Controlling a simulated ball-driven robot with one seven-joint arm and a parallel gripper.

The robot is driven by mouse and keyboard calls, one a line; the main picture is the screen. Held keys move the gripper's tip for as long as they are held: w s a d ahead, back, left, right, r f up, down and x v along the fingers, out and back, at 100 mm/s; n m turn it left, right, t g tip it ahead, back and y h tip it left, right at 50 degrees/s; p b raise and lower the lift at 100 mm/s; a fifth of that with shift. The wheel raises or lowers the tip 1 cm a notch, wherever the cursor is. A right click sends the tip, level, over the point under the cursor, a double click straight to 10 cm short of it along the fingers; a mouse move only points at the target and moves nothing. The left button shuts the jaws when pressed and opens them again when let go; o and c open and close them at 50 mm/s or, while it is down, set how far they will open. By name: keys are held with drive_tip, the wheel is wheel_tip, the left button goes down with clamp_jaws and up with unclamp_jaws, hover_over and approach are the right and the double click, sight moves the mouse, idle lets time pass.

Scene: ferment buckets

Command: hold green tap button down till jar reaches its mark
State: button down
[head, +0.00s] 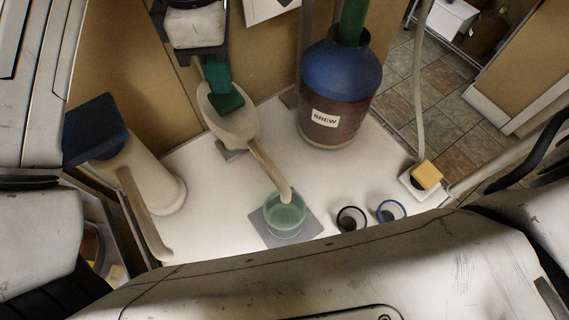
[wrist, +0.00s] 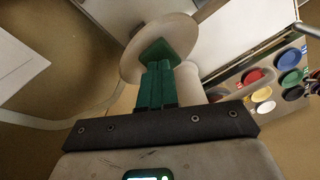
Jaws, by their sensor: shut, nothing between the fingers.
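The green tap button (head: 228,103) sits on top of a cream tap (head: 232,128), whose spout slopes down to the jar. It also shows in the wrist view (wrist: 168,50). My gripper (head: 219,90) is shut and empty, its green fingertips at the button and seemingly touching it; I cannot tell how far the button is pressed. The gripper also shows in the wrist view (wrist: 157,72). The clear, green-tinted jar (head: 285,216) stands upright on a grey square pad (head: 262,232) under the spout end. Its liquid level and mark are too unclear to tell.
A second cream tap with a dark blue button (head: 95,130) stands at left. A blue-topped BREW vessel (head: 341,90) stands behind. Black (head: 351,219) and blue (head: 390,211) rimmed cups and a yellow block (head: 427,176) are at right. The wrist view shows coloured discs (wrist: 262,94).

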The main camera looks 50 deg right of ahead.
drive_tip(key=shift+f, duration=0.15)
drive_tip(key=shift+f, duration=0.35)
drive_tip(key=shift+f+b, duration=0.45)
drive_tip(key=shift+f, duration=0.25)
idle(6.8)
